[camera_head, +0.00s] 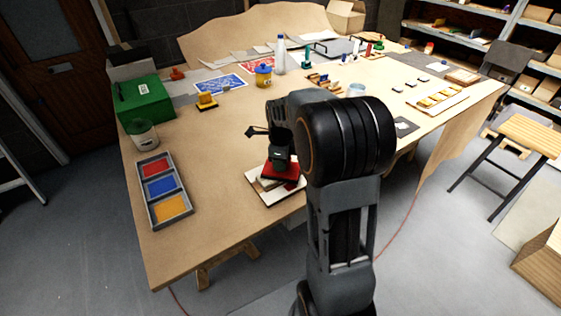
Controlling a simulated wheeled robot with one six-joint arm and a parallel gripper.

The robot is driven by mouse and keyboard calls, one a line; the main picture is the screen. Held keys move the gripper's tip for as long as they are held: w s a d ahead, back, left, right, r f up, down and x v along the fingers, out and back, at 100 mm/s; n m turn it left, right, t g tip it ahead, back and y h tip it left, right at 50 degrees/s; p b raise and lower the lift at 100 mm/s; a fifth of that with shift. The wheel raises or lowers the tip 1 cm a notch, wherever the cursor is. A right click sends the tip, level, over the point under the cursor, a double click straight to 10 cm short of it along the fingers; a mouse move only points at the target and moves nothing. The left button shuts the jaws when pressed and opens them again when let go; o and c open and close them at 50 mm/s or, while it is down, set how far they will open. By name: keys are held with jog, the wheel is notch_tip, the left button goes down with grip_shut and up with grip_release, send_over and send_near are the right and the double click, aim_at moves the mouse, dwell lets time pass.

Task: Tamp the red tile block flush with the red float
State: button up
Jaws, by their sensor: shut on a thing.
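The red float (284,173) is a flat red plate under my gripper (279,157). My gripper points down and is shut on the float's upper part; the grip itself is dark and mostly hidden. The float is over a pale panel (266,194) near the table's front edge. I cannot tell whether it touches the panel. I cannot make out the red tile block; the float and my arm cover part of the panel.
A grey tray (158,211) with red, blue and yellow compartments lies to the left. Bare tabletop lies between tray and panel.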

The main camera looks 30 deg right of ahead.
jog(key=shift+s+f, duration=0.15)
notch_tip(320, 180, up, 7)
jog(key=p, duration=0.5)
jog(key=shift+p, duration=0.35)
dwell(0.5)
